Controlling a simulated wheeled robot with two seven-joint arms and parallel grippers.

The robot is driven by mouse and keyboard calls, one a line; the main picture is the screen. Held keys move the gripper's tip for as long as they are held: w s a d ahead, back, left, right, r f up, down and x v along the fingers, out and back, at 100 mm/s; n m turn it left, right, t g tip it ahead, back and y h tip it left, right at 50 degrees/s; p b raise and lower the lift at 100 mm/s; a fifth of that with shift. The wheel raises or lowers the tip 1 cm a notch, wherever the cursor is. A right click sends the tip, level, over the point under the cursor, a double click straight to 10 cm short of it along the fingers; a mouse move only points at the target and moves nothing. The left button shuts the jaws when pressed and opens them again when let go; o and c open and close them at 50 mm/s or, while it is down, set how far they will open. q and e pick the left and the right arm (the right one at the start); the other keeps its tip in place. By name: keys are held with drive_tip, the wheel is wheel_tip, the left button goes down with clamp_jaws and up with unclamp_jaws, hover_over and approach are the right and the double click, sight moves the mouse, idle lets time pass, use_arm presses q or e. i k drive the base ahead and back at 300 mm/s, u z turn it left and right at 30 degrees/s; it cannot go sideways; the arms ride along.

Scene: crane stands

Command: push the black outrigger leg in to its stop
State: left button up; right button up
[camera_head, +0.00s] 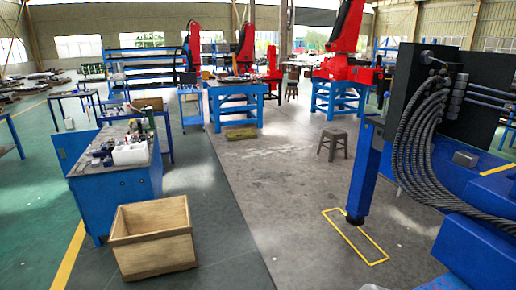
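At the right stands a blue crane stand with an upright blue leg (366,180). The leg ends in a small dark foot (354,219) just above or on the floor, inside a yellow outlined rectangle (341,229). I cannot make out a separate black outrigger leg; how far any leg is drawn out cannot be told. Neither of my grippers is in view.
Thick grey hoses (412,150) hang from a black panel (401,85) on the stand. A wooden crate (152,250) and a blue workbench (118,196) stand at the left. A grey stool (333,143) stands further back. The grey floor between is clear.

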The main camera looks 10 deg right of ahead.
sight(383, 80)
drive_tip(key=z, duration=0.1)
drive_tip(key=i, duration=4.05)
drive_tip(key=z, duration=0.15)
drive_tip(key=i, duration=2.05)
drive_tip(key=z, duration=0.25)
drive_tip(key=i, duration=2.2)
drive_tip(key=z, duration=0.3)
drive_tip(key=i, duration=2.45)
drive_tip(key=z, duration=0.3)
drive_tip(key=i, duration=2.65)
drive_tip(key=z, duration=0.35)
drive_tip(key=i, duration=3.05)
drive_tip(key=z, duration=0.15)
